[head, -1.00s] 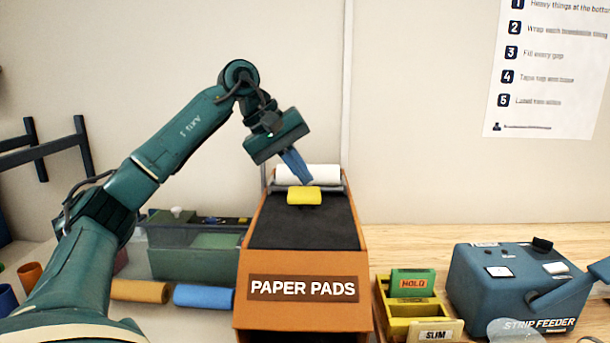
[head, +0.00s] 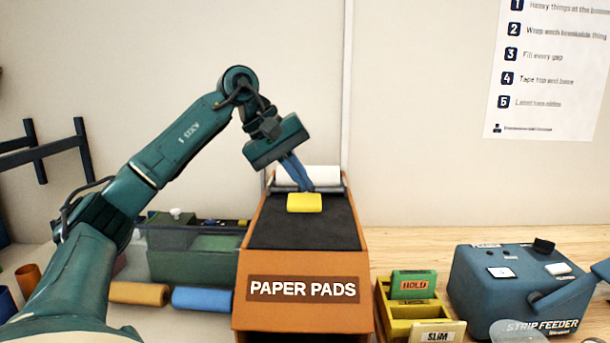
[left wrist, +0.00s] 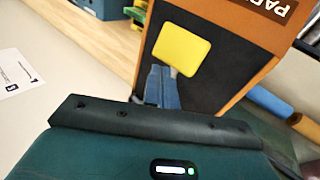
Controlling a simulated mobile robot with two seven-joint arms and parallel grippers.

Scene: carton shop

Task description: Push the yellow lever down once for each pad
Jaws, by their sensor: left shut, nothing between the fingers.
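The orange paper pads box (head: 303,308) stands in the middle of the head view, with a dark sloping top and a white roll (head: 308,174) at its back. The yellow lever (head: 304,203) sits over the dark top. It also shows in the left wrist view (left wrist: 181,50). My left gripper (head: 305,188) is shut and empty, its blue fingertips just behind the lever's upper edge. In the left wrist view the fingertips (left wrist: 164,72) are close to the lever; I cannot tell if they touch. My right gripper is not in view. No loose pad shows.
A yellow tray (head: 398,326) with HOLD and SLIM cards stands right of the box. The blue strip feeder (head: 497,290) is further right. An orange roll (head: 139,292) and a blue roll (head: 203,298) lie left, before a green bin (head: 190,265).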

